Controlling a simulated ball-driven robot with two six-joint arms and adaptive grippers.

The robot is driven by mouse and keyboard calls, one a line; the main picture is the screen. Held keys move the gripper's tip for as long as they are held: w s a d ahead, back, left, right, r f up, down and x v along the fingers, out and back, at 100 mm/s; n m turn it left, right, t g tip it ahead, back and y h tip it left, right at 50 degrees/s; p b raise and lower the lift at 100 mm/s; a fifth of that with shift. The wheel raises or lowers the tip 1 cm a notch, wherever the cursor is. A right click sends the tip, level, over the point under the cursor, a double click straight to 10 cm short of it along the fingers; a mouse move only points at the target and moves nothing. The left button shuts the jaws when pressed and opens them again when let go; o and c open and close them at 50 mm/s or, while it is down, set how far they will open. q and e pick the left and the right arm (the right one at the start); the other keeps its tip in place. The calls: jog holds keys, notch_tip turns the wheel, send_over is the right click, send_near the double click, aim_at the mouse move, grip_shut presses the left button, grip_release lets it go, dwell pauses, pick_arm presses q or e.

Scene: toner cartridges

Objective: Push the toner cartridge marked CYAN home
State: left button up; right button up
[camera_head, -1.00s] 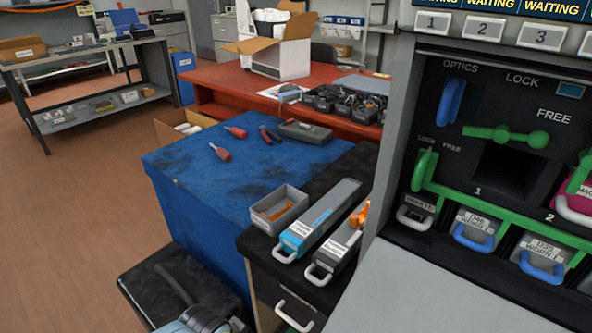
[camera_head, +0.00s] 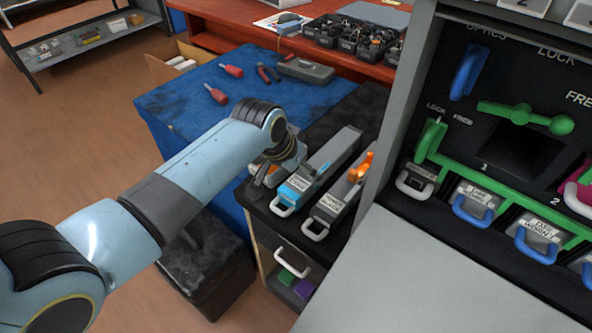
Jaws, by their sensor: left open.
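The cyan-banded toner cartridge (camera_head: 322,165), a long grey body with a white front handle, lies on the black cabinet top; its label is too small to read. A second grey cartridge (camera_head: 340,200) with an orange clip lies just right of it. My left gripper (camera_head: 256,186) is open, at the cabinet's left edge, beside the cyan-banded cartridge's front end and apart from its handle. My wrist partly hides the gripper and a small grey bin behind it. The printer (camera_head: 470,130) at right has a dark open slot (camera_head: 525,145) above the number 1. My right gripper is not in view.
Green levers (camera_head: 430,138) and a green rail (camera_head: 450,174) cross the printer front above several waste drawers (camera_head: 470,205). A magenta part (camera_head: 580,188) shows at the right edge. A blue-covered bench (camera_head: 180,105) with tools stands behind. The grey panel (camera_head: 440,285) in front is clear.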

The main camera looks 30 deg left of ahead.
aim_at(306, 176)
pick_arm(q)
jog(key=b+x, duration=0.4)
jog(key=x, duration=0.1)
jog(key=shift+w+f+b, duration=0.35)
jog(key=shift+f+b, duration=0.1)
jog(key=shift+f, duration=0.2)
jog(key=shift+w+f, duration=0.1)
jog(key=shift+f, duration=0.05)
jog(key=c, duration=0.7)
grip_shut()
